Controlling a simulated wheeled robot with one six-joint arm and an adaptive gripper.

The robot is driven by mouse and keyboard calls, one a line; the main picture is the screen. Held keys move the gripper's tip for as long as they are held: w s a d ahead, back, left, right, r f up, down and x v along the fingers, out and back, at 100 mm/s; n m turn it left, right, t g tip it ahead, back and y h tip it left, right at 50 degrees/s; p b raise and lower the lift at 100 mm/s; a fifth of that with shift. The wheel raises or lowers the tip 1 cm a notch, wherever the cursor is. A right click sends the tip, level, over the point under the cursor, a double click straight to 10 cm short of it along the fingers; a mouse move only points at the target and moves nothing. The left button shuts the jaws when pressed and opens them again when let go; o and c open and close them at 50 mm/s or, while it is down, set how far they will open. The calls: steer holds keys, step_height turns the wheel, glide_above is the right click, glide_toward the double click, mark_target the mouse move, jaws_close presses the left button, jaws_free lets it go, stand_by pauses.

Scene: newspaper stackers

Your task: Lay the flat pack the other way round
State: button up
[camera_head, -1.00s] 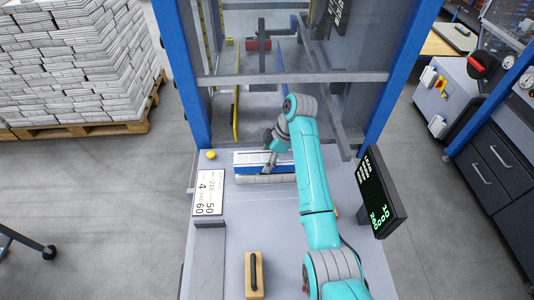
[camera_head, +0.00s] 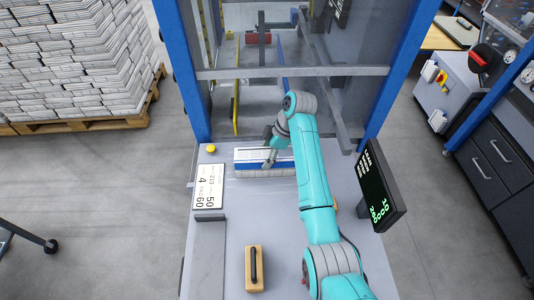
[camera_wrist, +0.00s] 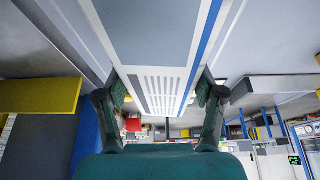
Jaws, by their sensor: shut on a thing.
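The flat pack (camera_head: 247,156) is a white bundle with a grey top panel and a blue stripe. It sits at the far end of the grey table, lying crosswise, its page edges towards me. My gripper (camera_head: 270,158) comes down on it from behind the arm and is shut on it. In the wrist view the pack (camera_wrist: 150,35) runs between the two fingers of my gripper (camera_wrist: 160,95), its barred end nearest the palm. The arm hides the pack's right end in the head view. I cannot tell whether it is lifted clear of the table.
On the table (camera_head: 233,232) are a white number card (camera_head: 209,187), a wooden block with a black handle (camera_head: 254,270) and a yellow button (camera_head: 211,149). A black display (camera_head: 382,190) stands at the right. Blue posts (camera_head: 184,65) and a bar frame the machine behind.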

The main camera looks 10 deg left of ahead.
steer(key=shift+f, duration=0.15)
steer(key=o, duration=1.6)
steer(key=v, duration=0.7)
steer(key=shift+r, duration=0.25)
